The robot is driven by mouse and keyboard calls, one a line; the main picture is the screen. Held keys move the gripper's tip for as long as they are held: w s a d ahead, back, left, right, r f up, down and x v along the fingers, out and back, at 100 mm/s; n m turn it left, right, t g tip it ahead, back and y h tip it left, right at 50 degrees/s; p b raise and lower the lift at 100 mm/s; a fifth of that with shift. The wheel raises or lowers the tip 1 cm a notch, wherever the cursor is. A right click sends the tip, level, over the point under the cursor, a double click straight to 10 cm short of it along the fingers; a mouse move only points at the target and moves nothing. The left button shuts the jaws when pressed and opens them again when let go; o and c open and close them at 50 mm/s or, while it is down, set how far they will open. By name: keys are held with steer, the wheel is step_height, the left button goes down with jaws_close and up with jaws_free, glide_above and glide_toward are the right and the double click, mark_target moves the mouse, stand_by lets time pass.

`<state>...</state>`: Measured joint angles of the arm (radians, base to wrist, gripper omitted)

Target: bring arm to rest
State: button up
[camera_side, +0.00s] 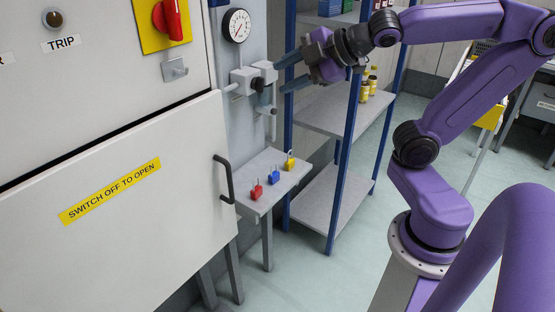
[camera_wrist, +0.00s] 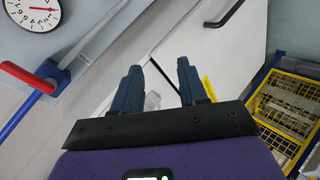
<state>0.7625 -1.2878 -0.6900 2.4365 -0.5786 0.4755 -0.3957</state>
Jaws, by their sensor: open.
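My purple arm reaches left across the side view. My gripper (camera_side: 282,74) points left toward a grey fitting (camera_side: 246,78) on the wall panel. Its two dark blue fingers are spread. In the side view one finger appears close to the fitting; I cannot tell whether they touch. In the wrist view my gripper (camera_wrist: 158,75) is open, with no object clearly held. A small pale thing (camera_wrist: 152,101) shows between the fingers, partly hidden.
A round gauge (camera_side: 237,25) sits above the fitting. A white cabinet (camera_side: 120,200) with a red switch (camera_side: 172,19) stands at left. A small ledge holds red (camera_side: 257,192), blue (camera_side: 274,177) and yellow (camera_side: 290,163) padlocks. Blue-framed shelving (camera_side: 350,105) stands behind my gripper.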

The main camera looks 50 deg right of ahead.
steer(key=s+a+f+m+g+h, duration=0.1)
steer(key=s+a+f+g, duration=0.1)
steer(key=s+f+g, duration=0.3)
steer(key=s+a+f+m+g+h, duration=0.1)
steer(key=s+a+f+g, duration=0.2)
steer(key=s+f+g, duration=0.3)
steer(key=s+f, duration=0.5)
steer(key=s, duration=0.2)
steer(key=shift+s+a+f, duration=0.2)
steer(key=shift+s+a, duration=0.1)
steer(key=shift+s, duration=0.1)
